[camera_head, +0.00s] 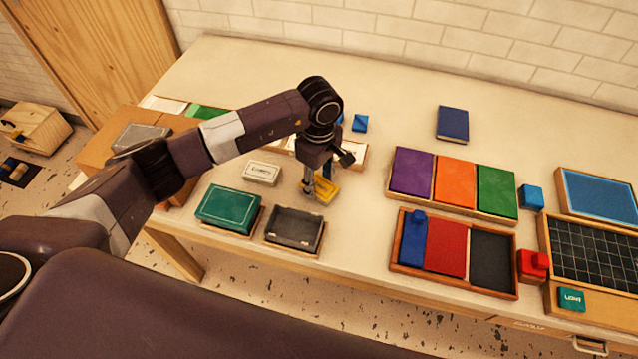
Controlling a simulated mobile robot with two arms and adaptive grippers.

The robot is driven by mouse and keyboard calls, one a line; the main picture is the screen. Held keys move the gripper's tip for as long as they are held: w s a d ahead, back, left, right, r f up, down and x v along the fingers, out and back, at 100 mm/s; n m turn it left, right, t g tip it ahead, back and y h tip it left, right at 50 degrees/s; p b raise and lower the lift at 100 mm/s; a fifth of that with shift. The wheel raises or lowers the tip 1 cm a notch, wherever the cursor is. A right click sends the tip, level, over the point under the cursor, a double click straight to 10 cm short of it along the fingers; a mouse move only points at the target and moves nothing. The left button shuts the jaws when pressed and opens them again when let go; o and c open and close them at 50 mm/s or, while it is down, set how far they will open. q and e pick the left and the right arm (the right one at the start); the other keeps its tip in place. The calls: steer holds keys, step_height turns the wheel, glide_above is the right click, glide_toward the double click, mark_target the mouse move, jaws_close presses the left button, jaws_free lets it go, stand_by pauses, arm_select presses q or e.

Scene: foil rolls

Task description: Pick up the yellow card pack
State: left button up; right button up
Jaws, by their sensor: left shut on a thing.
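The yellow card pack (325,189) is at the middle left of the table, partly hidden by the fingers. My left gripper (315,190) points down from above and is shut on the yellow card pack. I cannot tell whether the pack still touches the table. My right gripper is not in view.
A white card pack (262,172) lies just left of the gripper. A green box (228,208) and an open dark tray (294,229) stand in front. Colored panels in a wooden tray (404,265) lie to the right. The table (350,245) is bare between the dark tray and the panels.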

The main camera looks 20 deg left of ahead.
mark_target(319, 185)
arm_select(q)
step_height(319, 185, up, 20)
steer(key=b, duration=0.5)
steer(key=shift+b, duration=0.35)
steer(key=shift+f, duration=0.15)
stand_by(0.3)
